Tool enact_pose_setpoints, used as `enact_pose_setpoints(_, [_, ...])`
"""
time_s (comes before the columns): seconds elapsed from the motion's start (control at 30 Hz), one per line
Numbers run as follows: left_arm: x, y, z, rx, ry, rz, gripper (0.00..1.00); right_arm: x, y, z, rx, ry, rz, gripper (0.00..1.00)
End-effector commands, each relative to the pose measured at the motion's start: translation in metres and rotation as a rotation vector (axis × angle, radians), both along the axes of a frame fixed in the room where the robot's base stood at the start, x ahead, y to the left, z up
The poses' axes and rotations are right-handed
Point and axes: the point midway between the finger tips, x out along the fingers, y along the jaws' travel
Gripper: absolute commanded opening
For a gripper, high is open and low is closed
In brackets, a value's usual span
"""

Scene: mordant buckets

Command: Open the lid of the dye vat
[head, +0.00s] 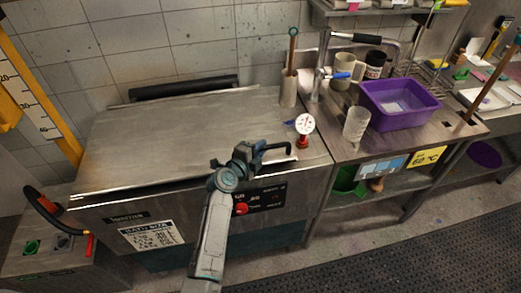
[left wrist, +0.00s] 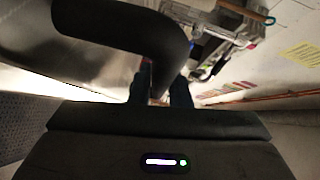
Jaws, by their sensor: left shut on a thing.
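The dye vat (head: 155,210) is a large grey metal box on the left in the head view, with a panel on its front. Its flat metal lid (head: 170,135) lies down over the top, with no clear gap showing. A black lid handle (head: 275,148) stands at the front edge. My left gripper (head: 255,152) is at this edge, shut on the handle. In the left wrist view the dark curved handle (left wrist: 125,25) passes close before the fingers (left wrist: 160,90), and the exact contact is hidden. My right gripper is not in view.
A dial thermometer (head: 304,125) stands by the vat's right end. A metal bench to the right holds a purple tub (head: 400,103), a white beaker (head: 355,123) and mugs. A yellow ruler post (head: 45,100) stands left. Tiled wall is behind the vat.

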Motion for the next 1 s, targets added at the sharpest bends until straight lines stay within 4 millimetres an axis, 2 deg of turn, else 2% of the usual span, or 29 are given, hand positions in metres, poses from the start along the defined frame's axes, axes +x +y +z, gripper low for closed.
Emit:
enact_pose_setpoints(0.03, [0.003,0.001,0.022,-0.005,0.010,0.002,0.00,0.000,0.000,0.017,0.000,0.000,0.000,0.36])
enact_pose_setpoints(0.3, [0.019,0.006,0.082,-0.047,0.139,0.002,0.00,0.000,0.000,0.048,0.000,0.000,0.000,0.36])
enact_pose_setpoints(0.7, [0.063,0.021,0.174,-0.123,0.374,0.002,0.00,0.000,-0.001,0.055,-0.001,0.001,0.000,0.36])
enact_pose_setpoints(1.0, [0.090,0.029,0.212,-0.159,0.484,0.002,0.00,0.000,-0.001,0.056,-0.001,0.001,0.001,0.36])
